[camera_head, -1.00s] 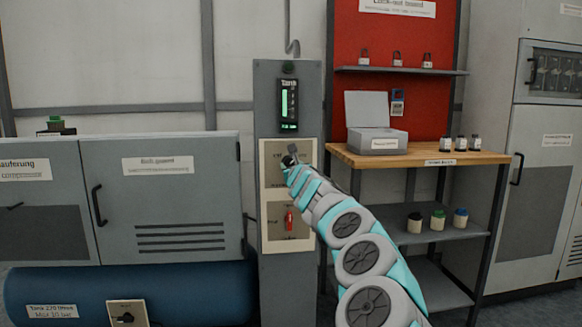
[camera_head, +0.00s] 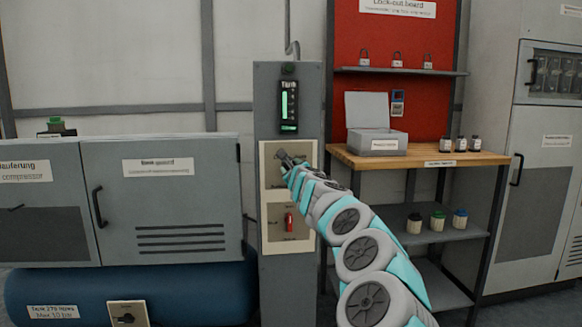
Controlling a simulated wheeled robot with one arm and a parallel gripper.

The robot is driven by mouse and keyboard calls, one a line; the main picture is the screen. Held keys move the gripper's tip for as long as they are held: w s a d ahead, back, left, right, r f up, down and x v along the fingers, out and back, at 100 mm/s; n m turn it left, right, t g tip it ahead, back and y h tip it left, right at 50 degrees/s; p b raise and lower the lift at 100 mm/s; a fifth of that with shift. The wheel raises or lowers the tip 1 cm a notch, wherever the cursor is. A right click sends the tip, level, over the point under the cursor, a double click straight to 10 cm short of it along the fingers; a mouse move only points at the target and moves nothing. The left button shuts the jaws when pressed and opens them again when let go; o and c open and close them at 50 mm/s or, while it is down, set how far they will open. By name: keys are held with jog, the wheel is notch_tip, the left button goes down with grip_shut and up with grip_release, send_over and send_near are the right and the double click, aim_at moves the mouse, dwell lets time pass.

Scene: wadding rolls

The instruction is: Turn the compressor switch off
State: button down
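A grey control column (camera_head: 265,110) stands in the middle of the view. Its upper cream panel (camera_head: 304,150) has lettering that my arm partly covers, and the switch on it is hidden. My gripper (camera_head: 284,158) is at this panel, small and dark; whether its fingers are open, shut or touching anything cannot be made out. Below is a second cream panel (camera_head: 276,232) with a red upright handle (camera_head: 289,222). A lit green gauge (camera_head: 288,105) shows at the top of the column.
A grey cabinet (camera_head: 180,205) stands left, above a blue tank (camera_head: 180,290) with a black knob plate (camera_head: 127,314). Right is a wooden-topped bench (camera_head: 430,156) with a grey open box (camera_head: 377,140), bottles and jars. Padlocks hang on the red board (camera_head: 400,100).

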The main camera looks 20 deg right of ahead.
jog(key=shift+a+n+g+h+p, duration=0.15)
jog(key=shift+n+p, duration=0.35)
jog(key=shift+n, duration=2.7)
jog(key=shift+d+n+g+h+p, duration=0.2)
jog(key=shift+n+p, duration=0.25)
jog(key=shift+n, duration=2.75)
jog(key=shift+a+n, duration=0.2)
jog(key=shift+n, duration=0.1)
jog(key=shift+c, duration=1.6)
grip_release()
jog(key=shift+s, duration=0.15)
